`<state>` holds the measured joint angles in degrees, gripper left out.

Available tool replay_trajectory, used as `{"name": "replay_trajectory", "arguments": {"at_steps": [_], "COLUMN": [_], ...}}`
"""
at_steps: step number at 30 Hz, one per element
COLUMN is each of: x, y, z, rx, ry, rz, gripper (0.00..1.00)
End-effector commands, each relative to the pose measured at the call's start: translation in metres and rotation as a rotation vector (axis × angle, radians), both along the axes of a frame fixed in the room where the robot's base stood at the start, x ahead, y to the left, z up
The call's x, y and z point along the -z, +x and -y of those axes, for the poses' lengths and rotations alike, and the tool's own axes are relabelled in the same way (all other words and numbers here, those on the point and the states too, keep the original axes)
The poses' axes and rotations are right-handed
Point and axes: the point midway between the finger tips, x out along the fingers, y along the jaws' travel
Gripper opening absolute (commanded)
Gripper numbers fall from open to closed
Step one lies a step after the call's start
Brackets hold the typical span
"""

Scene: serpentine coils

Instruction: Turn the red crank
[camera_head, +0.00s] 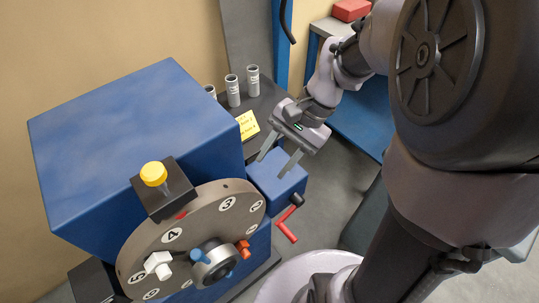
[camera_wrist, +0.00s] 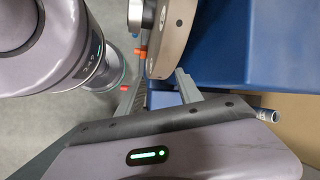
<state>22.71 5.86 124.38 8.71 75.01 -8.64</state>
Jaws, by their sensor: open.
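The red crank (camera_head: 285,228) is on the front of a small blue box (camera_head: 275,184), at the right side of the large blue cabinet. My gripper (camera_head: 271,168) is open and empty, fingers pointing down-left, apparently above or behind the small box and apart from the crank. In the wrist view my gripper (camera_wrist: 160,62) has its two fingers spread. A small red piece (camera_wrist: 123,88), probably the crank's end, shows left of the fingers there, mostly hidden.
The large blue cabinet (camera_head: 135,115) carries a numbered grey dial (camera_head: 190,232) with coloured knobs, and a yellow button (camera_head: 153,172) on a black block. Grey cylinders (camera_head: 233,90) and a yellow note (camera_head: 247,124) are on a dark surface behind. Floor is open right of the crank.

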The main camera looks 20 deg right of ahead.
Motion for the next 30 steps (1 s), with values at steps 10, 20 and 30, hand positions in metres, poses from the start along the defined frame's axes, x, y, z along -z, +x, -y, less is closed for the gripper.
{"name": "replay_trajectory", "arguments": {"at_steps": [10,20,30], "x": [0.11,0.292,0.358], "y": [0.015,-0.021,-0.026], "z": [0.05,0.115,0.103], "rx": [0.127,0.315,0.314], "ry": [-0.088,-0.281,-0.283], "rz": [-0.096,-0.212,-0.213], "gripper": [0.0,0.0,0.0]}}
